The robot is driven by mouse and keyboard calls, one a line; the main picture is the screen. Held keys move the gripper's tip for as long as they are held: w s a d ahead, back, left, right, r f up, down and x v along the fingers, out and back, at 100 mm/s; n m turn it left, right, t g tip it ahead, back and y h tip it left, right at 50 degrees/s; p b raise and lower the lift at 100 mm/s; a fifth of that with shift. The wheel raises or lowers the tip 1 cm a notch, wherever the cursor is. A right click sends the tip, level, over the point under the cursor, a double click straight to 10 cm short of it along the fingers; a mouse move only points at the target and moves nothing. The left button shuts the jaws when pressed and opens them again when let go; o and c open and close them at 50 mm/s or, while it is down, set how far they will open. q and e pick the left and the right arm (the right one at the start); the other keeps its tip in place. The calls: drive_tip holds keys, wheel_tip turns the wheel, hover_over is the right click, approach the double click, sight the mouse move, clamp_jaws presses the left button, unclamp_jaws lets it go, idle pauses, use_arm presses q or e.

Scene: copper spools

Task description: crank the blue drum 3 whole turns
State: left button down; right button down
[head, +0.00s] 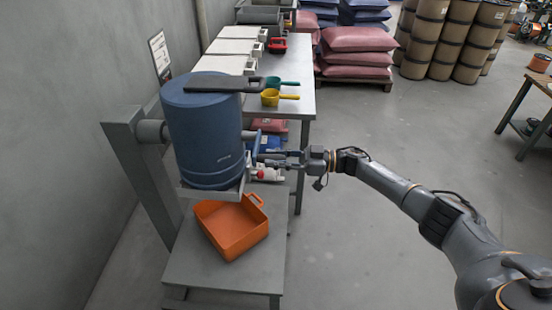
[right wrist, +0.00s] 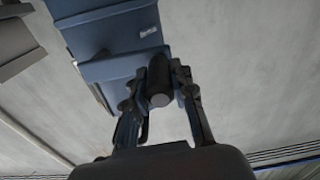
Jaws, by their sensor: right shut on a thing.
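The blue drum (head: 205,135) stands upright, held in a grey stand (head: 130,150) by a stub on its left side. In the right wrist view the drum's blue body (right wrist: 125,40) fills the upper left. My right gripper (head: 268,159) is at the drum's right side. In the right wrist view its fingers (right wrist: 160,84) are closed around a dark cylindrical crank grip (right wrist: 158,78). In the head view the grip is mostly hidden by the fingers. My left gripper is in neither view.
An orange tray (head: 228,240) sits below the drum on the stand's low grey table (head: 205,274). Behind, a bench holds white boxes and a yellow scoop (head: 272,97). Stacked sacks (head: 355,62) and brown drums (head: 430,35) stand farther back. Floor to the right is open.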

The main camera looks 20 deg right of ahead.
drive_tip(key=shift+r, duration=0.15)
drive_tip(key=c, duration=1.1)
unclamp_jaws()
drive_tip(key=v, duration=1.2)
